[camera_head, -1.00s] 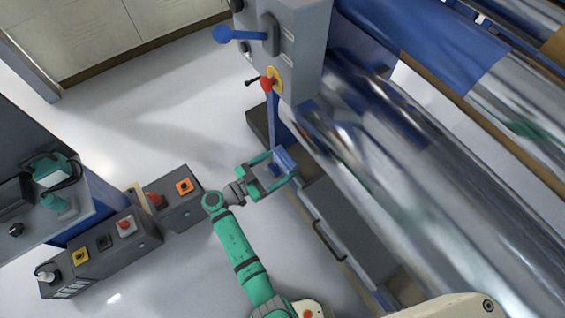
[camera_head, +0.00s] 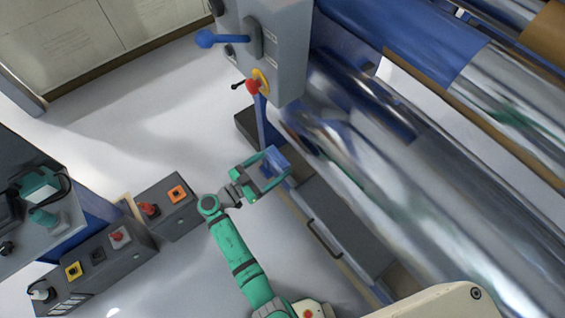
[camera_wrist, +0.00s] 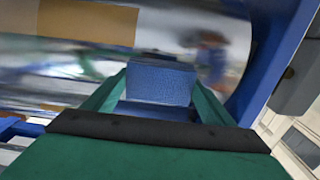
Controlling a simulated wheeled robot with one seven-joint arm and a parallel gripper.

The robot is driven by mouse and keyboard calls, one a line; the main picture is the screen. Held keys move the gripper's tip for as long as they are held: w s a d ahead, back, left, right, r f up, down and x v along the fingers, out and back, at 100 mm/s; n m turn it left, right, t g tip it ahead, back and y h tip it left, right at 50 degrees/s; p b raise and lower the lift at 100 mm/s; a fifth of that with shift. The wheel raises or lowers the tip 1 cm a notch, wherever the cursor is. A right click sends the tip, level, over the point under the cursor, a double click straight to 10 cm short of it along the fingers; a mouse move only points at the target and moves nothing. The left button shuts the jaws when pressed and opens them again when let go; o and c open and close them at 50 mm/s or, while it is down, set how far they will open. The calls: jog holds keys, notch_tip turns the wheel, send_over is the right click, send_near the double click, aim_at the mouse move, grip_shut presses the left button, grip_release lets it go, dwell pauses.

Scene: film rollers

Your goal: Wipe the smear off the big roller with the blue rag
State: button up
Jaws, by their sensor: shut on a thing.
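The big shiny metal roller (camera_head: 425,190) runs diagonally down the right side of the head view. Its surface shows streaky reflections and dark and greenish patches; I cannot tell which of these is the smear. My gripper (camera_head: 268,167) is shut on the blue rag (camera_head: 277,158), a folded block at its tips, left of the roller's upper end. In the wrist view the rag (camera_wrist: 160,82) sits between the green fingers, with shiny roller surface (camera_wrist: 75,68) behind it. I cannot tell whether rag and roller touch.
A grey machine housing (camera_head: 287,60) with a blue lever (camera_head: 208,39) and a red knob (camera_head: 252,87) stands above my gripper. Grey control boxes (camera_head: 165,205) with buttons stand to the left. A grey drawer unit (camera_head: 335,230) lies below the roller. Pale floor is open at upper left.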

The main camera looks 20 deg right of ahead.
aim_at(299, 147)
jog(key=shift+x, duration=2.75)
jog(key=shift+w+d, duration=0.1)
jog(key=shift+d, duration=0.25)
jog(key=shift+x, duration=0.85)
jog(key=shift+s+d, duration=0.3)
jog(key=shift+s, duration=0.65)
jog(key=shift+s+d, duration=0.25)
jog(key=shift+s, duration=0.7)
jog(key=shift+w+a, duration=0.15)
jog(key=shift+w, duration=0.85)
jog(key=shift+w+a, duration=0.2)
jog(key=shift+w, duration=0.75)
jog(key=shift+d, duration=0.1)
jog(key=shift+c, duration=0.5)
